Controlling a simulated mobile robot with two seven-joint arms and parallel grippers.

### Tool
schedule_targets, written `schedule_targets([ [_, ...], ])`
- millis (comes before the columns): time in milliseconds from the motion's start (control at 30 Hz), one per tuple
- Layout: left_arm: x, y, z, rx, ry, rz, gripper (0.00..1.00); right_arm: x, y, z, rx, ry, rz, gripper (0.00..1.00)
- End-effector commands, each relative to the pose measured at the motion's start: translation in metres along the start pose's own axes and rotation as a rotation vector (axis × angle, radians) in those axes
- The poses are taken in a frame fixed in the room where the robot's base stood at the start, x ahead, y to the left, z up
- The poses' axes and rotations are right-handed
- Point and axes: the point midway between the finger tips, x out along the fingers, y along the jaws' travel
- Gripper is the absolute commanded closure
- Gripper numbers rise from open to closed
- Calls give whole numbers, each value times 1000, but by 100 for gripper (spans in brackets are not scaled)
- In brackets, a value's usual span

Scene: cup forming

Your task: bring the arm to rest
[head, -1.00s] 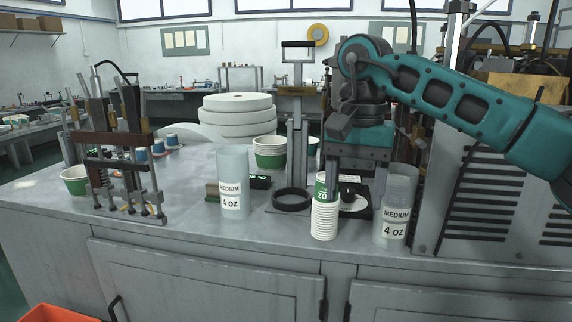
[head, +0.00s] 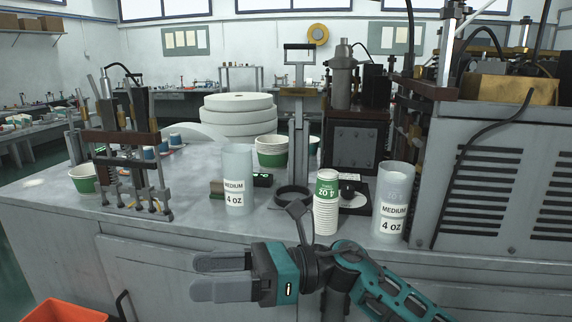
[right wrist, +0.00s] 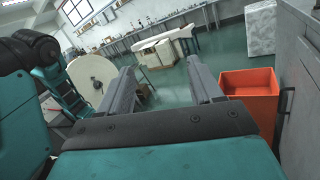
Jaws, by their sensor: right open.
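My right gripper (head: 222,277) is low in front of the cabinet, below the counter edge, with its fingers pointing left. It is open and empty; its two fingers also show apart in the right wrist view (right wrist: 165,85). My right arm comes in from the lower right of the head view. A stack of paper cups with a green-and-white one on top (head: 326,205) stands upright on the counter, apart from the gripper. My left gripper is not in view.
Two clear cylinders labelled MEDIUM 4 OZ stand at the left (head: 238,178) and right (head: 391,200) of the stack. A metal rack (head: 125,160) stands on the counter's left. An orange bin (head: 60,311) is on the floor, also in the right wrist view (right wrist: 250,92).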

Motion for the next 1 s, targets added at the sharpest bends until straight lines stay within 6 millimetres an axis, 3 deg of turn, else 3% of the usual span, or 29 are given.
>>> schedule_targets([
  [167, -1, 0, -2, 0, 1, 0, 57, -27, -14, -2, 467, -416, -149, 35],
  [267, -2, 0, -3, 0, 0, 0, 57, -57, -26, -15, 735, -645, -224, 35],
  [367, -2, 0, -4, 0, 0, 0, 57, -93, -36, -40, 1005, -878, -294, 35],
  [500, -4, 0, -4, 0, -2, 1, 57, -149, -38, -97, 1372, -1215, -383, 35],
  [633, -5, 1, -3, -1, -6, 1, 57, -199, -20, -166, 1690, -1546, -456, 35],
  [800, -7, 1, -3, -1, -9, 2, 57, -249, 31, -258, 2018, -1982, -533, 35],
  [900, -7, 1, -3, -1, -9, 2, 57, -265, 63, -296, 2133, -2186, -561, 35],
  [933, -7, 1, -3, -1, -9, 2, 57, -268, 71, -304, -2137, 2214, 563, 35],
  [1000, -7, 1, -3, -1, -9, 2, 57, -273, 86, -319, -2051, 2171, 541, 35],
])
